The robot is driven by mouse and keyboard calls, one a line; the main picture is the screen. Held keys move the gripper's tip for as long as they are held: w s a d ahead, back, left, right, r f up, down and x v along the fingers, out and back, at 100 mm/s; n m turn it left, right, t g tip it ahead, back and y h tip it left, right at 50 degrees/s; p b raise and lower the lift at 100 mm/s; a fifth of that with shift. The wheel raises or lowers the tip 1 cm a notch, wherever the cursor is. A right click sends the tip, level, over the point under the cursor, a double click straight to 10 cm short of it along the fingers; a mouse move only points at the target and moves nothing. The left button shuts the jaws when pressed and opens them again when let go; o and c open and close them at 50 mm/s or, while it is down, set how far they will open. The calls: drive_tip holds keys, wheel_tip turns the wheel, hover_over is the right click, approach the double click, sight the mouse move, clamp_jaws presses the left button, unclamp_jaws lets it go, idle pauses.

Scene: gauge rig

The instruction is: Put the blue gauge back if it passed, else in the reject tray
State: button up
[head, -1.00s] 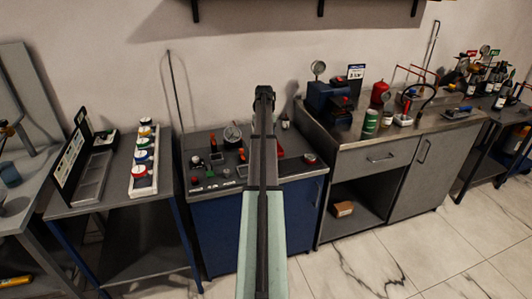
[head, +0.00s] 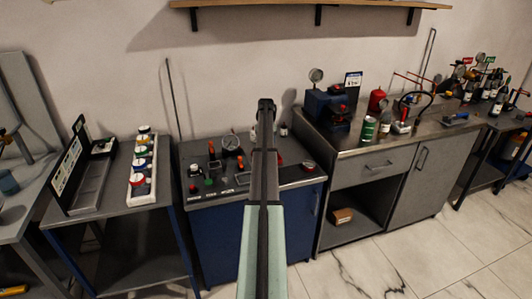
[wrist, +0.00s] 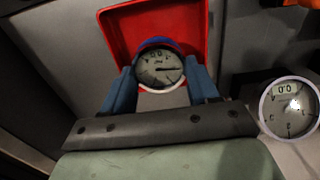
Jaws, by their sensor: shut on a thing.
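In the wrist view my gripper (wrist: 163,84) is shut on the blue gauge (wrist: 160,68). The gauge has a blue rim, a pale dial face with a needle and a small readout that seems to show 00. A red square tray (wrist: 115,28) lies behind and below the held gauge. I cannot tell how high the gauge is above it. In the head view my arm hides the gripper and the held gauge. A white rack (head: 143,192) with several coloured gauges stands on the left table.
A larger round dial reading 0.0 (wrist: 290,108) is close to the right of my gripper. It seems to be the dial (head: 230,141) on the blue-fronted middle cabinet (head: 225,240). A folding panel case (head: 75,165) stands left of the rack. A steel-topped bench (head: 350,150) with several items is on the right.

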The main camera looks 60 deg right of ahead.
drive_tip(key=shift+f, duration=1.95)
drive_tip(key=shift+f, duration=0.1)
drive_tip(key=o, duration=1.2)
drive_tip(key=shift+o, duration=0.2)
wheel_tip(320, 180, up, 12)
drive_tip(key=shift+r, duration=0.1)
